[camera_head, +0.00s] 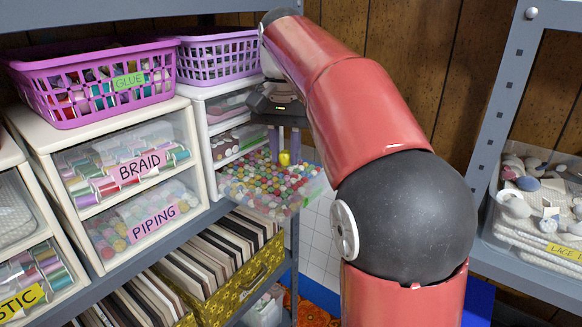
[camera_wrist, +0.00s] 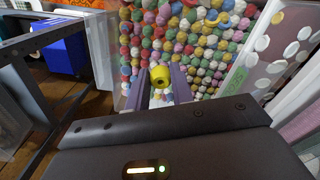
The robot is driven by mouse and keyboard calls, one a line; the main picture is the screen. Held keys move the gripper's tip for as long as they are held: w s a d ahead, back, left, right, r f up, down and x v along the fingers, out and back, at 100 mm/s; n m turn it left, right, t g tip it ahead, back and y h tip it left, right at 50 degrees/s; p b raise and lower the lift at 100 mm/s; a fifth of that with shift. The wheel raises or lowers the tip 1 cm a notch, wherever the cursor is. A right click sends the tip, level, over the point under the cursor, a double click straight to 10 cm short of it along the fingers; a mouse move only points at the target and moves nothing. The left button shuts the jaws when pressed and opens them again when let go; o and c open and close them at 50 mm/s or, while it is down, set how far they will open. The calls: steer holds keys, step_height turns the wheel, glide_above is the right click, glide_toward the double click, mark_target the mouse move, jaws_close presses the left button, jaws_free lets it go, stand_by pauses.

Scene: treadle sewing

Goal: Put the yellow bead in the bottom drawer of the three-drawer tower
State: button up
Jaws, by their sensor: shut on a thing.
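The yellow bead (camera_head: 284,158) is between the fingertips of my gripper (camera_head: 284,150), which is shut on it. The bead (camera_wrist: 160,77) also shows at the fingertips in the wrist view. The white three-drawer tower (camera_head: 205,150) stands left of my gripper. Its bottom drawer (camera_head: 303,195) is pulled out and full of coloured beads. My gripper points down over this open drawer, with the bead over its contents. The head view does not show clearly how far the bead is above the contents. The upper two drawers appear shut.
A purple basket (camera_head: 218,58) sits on the tower. A second drawer tower (camera_head: 80,185), labelled BRAID and PIPING, stands to its left under a GLUE basket (camera_head: 98,82). A yellow box of cards (camera_head: 225,268) is on the shelf below. A grey shelf post (camera_head: 505,110) stands at right.

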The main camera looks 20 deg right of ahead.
step_height(320, 180, down, 3)
steer(key=shift+r+b, duration=0.1)
steer(key=shift+b, duration=1.05)
steer(key=shift+r, duration=0.1)
steer(key=o, duration=1)
steer(key=shift+c, duration=0.2)
